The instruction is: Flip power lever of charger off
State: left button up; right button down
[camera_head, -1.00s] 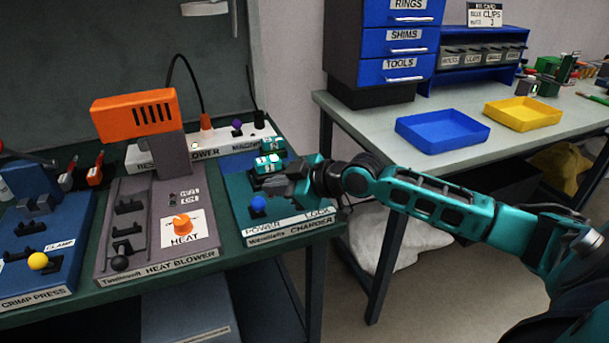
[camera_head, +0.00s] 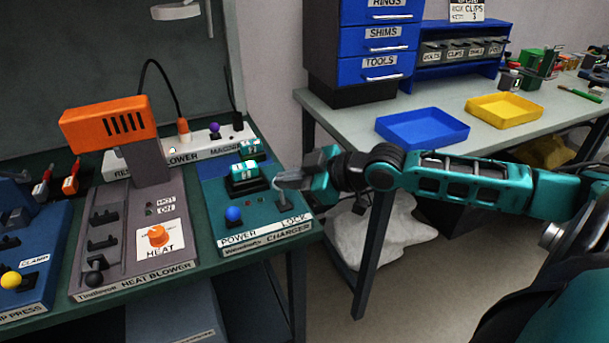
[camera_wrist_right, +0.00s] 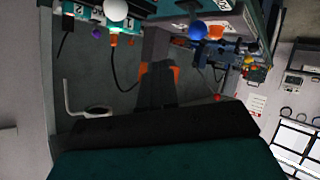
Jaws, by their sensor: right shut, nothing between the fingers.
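The teal charger (camera_head: 213,193) stands at the right end of the green bench, with green-and-white battery packs (camera_head: 246,176) in its dark cradle. Its power lever has a blue ball knob (camera_head: 233,214) above the POWER label at the front left. The knob also shows in the right wrist view (camera_wrist_right: 197,29). My right gripper (camera_head: 279,183) is shut and empty over the charger's right side, right of the blue knob and apart from it. It partly hides the area above the LOCK label. My left gripper is not in view.
The grey heat blower (camera_head: 118,228) with its orange head (camera_head: 108,123) stands left of the charger. The blue crimp press (camera_head: 40,270) is further left. A white power strip (camera_head: 200,142) lies behind. The second table, at the right, holds a blue tray (camera_head: 422,143) and a yellow tray (camera_head: 503,125).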

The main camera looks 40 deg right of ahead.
jog(key=shift+p+v, duration=0.6)
jog(key=shift+v, duration=1.15)
jog(key=shift+a, duration=0.1)
jog(key=s+a+f+m+h, duration=0.1)
jog(key=s+a+f+m, duration=0.1)
jog(key=s+a+f, duration=0.2)
jog(key=s+a+f+m+h, duration=0.1)
jog(key=s+a+f, duration=0.4)
jog(key=f, duration=0.6)
jog(key=s+a+f+m+h, duration=0.2)
jog(key=s+a+f+m, duration=0.2)
jog(key=f, duration=0.3)
jog(key=shift+s+a+f+g, duration=0.3)
jog(key=shift+s+a+f, duration=0.1)
jog(key=shift+s+a, duration=0.05)
jog(key=c, duration=1.8)
grip_release()
